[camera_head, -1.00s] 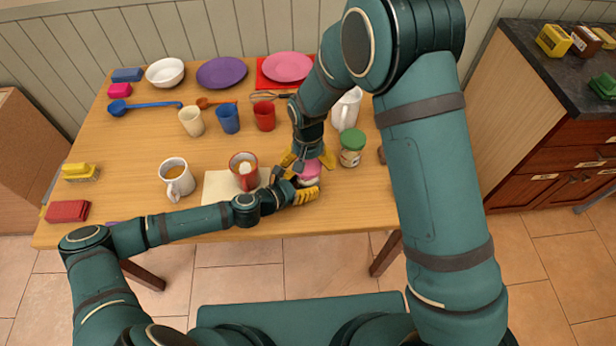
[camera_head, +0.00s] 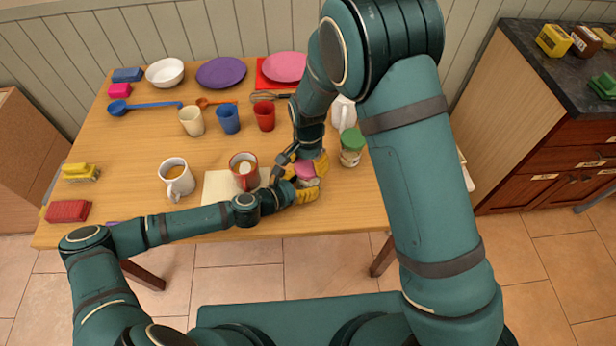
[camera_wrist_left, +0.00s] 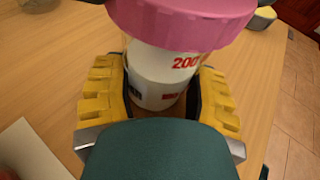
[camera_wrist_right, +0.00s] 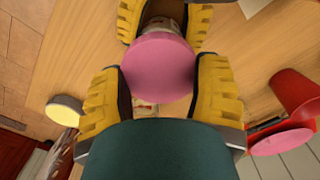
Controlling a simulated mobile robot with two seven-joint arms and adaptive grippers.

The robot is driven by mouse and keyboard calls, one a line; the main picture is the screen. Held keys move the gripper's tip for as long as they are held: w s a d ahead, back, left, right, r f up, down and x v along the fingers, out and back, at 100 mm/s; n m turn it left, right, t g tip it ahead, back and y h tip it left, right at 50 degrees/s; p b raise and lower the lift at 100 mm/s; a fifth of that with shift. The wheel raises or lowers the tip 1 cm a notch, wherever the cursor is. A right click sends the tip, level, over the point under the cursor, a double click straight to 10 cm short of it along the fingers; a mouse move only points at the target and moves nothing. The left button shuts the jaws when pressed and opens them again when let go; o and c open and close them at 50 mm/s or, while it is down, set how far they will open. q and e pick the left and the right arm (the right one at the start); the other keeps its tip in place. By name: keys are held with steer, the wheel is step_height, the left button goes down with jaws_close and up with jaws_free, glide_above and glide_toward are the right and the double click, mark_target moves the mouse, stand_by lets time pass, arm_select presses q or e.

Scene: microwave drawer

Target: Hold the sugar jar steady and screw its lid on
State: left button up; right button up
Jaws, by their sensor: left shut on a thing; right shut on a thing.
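The sugar jar (camera_wrist_left: 158,78) stands on the table with a white lower part and a label with red print. Its pink lid (camera_wrist_left: 180,22) sits on top of it. My left gripper (camera_head: 307,189) is shut around the jar's body, with yellow fingers on both sides in the left wrist view (camera_wrist_left: 160,95). My right gripper (camera_head: 306,166) comes from above and is shut on the pink lid, which also shows in the right wrist view (camera_wrist_right: 158,68) between its yellow fingers. The lid's thread and seating are hidden.
A glass jar with a green lid (camera_head: 351,146) stands just right of the grippers. A red mug (camera_head: 244,171) stands on a pale sheet (camera_head: 217,186) to the left, near my left wrist. A white mug (camera_head: 177,180) is further left. Cups and plates fill the back.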

steer(key=m, duration=0.8)
steer(key=o, duration=1.2)
steer(key=shift+o, duration=0.2)
steer(key=shift+r, duration=0.1)
steer(key=shift+r, duration=2.4)
